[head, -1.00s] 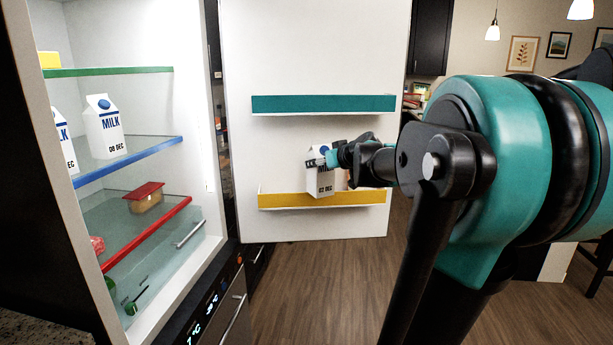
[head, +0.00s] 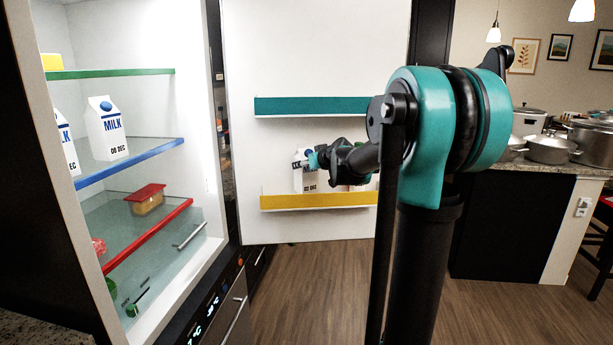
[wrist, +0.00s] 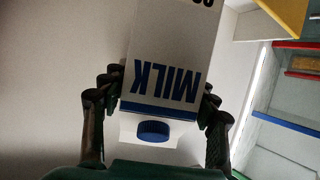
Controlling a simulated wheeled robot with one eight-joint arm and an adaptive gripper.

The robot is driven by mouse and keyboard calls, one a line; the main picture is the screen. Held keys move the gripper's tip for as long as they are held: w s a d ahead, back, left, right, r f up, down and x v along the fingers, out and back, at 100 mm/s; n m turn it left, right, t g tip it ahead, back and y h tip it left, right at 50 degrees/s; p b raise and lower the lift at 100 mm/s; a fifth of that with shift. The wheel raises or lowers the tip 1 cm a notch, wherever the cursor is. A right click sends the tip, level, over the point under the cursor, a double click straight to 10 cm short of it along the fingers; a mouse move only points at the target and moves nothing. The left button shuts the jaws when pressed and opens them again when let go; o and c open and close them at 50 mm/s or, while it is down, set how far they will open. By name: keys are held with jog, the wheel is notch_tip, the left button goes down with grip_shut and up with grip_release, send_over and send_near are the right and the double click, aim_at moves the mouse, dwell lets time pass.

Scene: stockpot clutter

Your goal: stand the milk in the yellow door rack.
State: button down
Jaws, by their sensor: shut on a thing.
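A white milk carton (head: 308,181) with a blue cap is held upright by my gripper (head: 318,158) in front of the open fridge door. My gripper is shut on its upper part. In the wrist view the carton (wrist: 168,60) appears upside down between the fingers (wrist: 158,112), cap towards the camera. The yellow door rack (head: 318,201) is low on the door. The carton's base appears at the rack's front rim, left of its middle; I cannot tell whether it touches the rack floor. Some pinkish thing (head: 345,187) shows partly behind my gripper at the rack.
A teal door rack (head: 310,106) is above. The fridge at left has a green-edged shelf (head: 110,73), a blue-edged shelf (head: 130,165) with two milk cartons, and a red-edged shelf (head: 150,235) with a red-lidded container (head: 149,199). A counter with pots (head: 553,148) stands at right.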

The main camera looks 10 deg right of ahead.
aim_at(307, 174)
jog(key=shift+f, duration=1.95)
jog(key=shift+c, duration=2.3)
grip_release()
